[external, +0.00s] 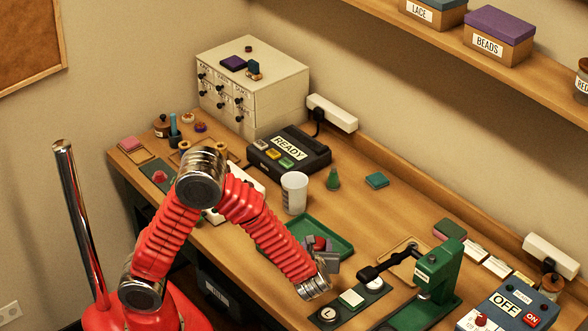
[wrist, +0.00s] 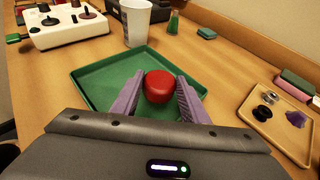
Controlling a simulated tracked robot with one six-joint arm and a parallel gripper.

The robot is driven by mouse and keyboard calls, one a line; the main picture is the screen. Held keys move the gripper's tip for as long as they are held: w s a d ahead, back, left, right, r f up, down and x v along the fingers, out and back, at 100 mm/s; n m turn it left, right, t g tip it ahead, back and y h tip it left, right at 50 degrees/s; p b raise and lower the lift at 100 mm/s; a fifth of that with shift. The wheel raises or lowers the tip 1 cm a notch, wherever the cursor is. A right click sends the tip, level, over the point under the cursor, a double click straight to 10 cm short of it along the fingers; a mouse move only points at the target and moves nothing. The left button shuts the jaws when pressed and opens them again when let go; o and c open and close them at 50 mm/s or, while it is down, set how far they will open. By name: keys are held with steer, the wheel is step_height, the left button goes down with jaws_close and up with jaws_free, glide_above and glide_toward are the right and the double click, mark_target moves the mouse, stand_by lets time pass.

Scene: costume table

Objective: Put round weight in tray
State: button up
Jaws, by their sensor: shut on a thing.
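A round red weight (wrist: 159,86) sits between the two purple fingers of my gripper (wrist: 158,92) in the wrist view. The fingers are shut on its sides. In the external view my gripper (external: 322,250) shows at the end of the red arm, with a bit of the red weight (external: 320,242) visible. The green tray (wrist: 88,78) lies just beyond and below the weight in the wrist view; its near side is hidden by my gripper. In the external view the tray (external: 345,240) is partly behind my arm. I cannot tell the exact height of the weight above it.
A white cup (external: 294,193) stands close behind the tray. A small wooden tray (wrist: 262,122) with small items lies to the right. A green press (external: 440,275) stands right of my gripper. A black READY box (external: 290,150) is farther back. The green tray's visible floor is bare.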

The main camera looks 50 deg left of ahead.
steer(key=shift+f, duration=1.85)
steer(key=shift+f, duration=0.1)
steer(key=o, duration=1.3)
steer(key=v, duration=1.2)
